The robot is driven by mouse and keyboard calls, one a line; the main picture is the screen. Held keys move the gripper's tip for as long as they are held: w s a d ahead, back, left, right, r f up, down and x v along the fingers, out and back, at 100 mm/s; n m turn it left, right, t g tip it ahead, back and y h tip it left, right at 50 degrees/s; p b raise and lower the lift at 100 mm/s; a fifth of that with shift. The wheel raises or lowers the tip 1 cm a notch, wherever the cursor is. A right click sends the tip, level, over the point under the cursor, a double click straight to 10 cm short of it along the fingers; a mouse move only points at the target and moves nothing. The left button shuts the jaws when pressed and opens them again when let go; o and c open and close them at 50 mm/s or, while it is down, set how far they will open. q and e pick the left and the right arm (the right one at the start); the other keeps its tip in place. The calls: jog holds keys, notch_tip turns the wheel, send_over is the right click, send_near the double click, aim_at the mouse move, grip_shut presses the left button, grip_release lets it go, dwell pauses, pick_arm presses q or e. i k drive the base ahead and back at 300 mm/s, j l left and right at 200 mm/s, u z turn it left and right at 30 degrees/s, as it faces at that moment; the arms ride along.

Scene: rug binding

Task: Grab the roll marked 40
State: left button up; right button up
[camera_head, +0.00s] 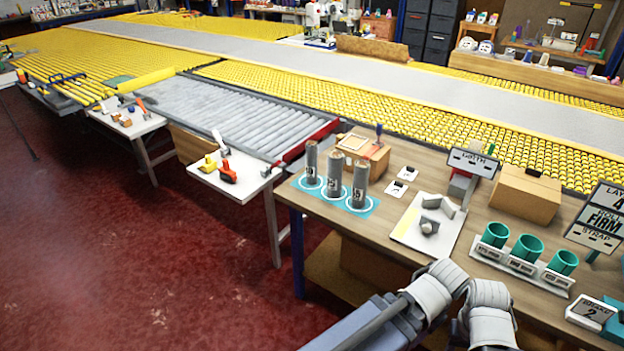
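Three grey rolls stand upright in a row on a blue mat (373,210) with white rings, at the left end of the wooden workbench (405,262). They are the left roll (311,160), the middle roll (335,172) and the right roll (360,186). Each carries a small dark-printed label. The numbers are too small to read surely, so I cannot tell which is marked 40. Parts of my two arms show at the bottom, right of centre, in front of the bench. No gripper fingers show, and nothing touches the rolls.
Behind the rolls stands a cardboard box (370,158) with tools. A white board (412,232) with grey pieces lies to their right. Further right are teal cups (528,247) in a white holder, another box (525,195) and signs (597,217). A low side table (238,178) stands left.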

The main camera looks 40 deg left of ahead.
aim_at(311, 146)
jog(key=k+j, duration=0.1)
jog(key=j, duration=0.35)
jog(key=k+j, duration=0.1)
jog(key=j, duration=0.35)
jog(key=k+j, duration=0.1)
jog(key=j, duration=0.35)
jog(key=k+j, duration=0.1)
jog(key=j, duration=0.3)
jog(key=k+j, duration=0.1)
jog(key=j, duration=0.35)
jog(key=k+j, duration=0.1)
jog(key=j, duration=0.35)
